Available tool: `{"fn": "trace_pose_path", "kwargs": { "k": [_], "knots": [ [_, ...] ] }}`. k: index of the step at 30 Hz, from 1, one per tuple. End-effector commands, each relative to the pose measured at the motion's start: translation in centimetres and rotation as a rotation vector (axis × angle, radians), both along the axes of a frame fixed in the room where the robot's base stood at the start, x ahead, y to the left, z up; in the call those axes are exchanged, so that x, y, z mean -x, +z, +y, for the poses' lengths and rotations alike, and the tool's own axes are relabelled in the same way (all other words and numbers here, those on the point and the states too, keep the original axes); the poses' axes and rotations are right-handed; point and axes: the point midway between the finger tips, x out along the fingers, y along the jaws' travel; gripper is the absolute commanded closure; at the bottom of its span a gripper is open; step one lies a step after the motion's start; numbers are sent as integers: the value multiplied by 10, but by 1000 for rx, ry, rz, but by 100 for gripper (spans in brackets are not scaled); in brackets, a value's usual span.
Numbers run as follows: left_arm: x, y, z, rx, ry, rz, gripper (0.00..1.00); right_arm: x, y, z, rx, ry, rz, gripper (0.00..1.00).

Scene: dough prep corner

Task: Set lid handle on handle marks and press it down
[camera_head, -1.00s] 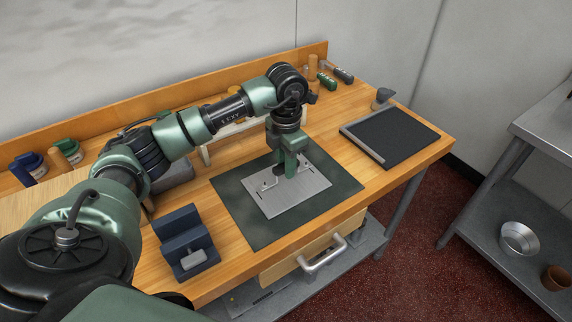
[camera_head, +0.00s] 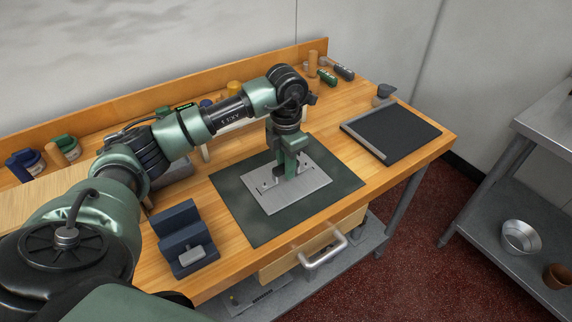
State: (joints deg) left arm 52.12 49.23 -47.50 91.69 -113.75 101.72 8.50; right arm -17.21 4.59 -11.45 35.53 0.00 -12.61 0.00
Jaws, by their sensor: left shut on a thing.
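The lid is a flat grey metal plate (camera_head: 308,197) lying on a dark green mat (camera_head: 240,222) on the wooden bench. Short dark marks show on the plate near its left and right ends. I cannot tell whether the handle touches the plate. My right gripper is not in view.
A dark blue stepped holder (camera_head: 178,222) with a grey block stands left of the mat. A black tray-like board (camera_head: 398,135) lies to the right. Jars and tools line the back ledge. A drawer handle (camera_head: 324,252) juts out at the front. A metal shelf (camera_head: 490,190) stands right.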

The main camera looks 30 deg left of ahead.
Motion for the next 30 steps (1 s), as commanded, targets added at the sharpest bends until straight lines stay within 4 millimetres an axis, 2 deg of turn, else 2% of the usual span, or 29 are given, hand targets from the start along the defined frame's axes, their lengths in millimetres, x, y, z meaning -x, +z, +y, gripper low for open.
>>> {"fn": "trace_pose_path", "kwargs": {
  "k": [9, 10, 12, 23, 30],
  "knots": [
    [0, -9, 0, 0, 0, -1, 100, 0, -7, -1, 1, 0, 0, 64],
    [0, -8, 0, 0, 0, -1, 70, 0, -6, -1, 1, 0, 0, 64],
    [0, -7, 0, 0, 0, -1, 53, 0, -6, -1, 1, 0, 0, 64],
    [0, -6, 0, 0, 0, -1, 53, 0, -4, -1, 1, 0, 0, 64],
    [0, 11, 0, -1, 0, -1, 53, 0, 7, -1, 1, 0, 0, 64]
  ]
}}
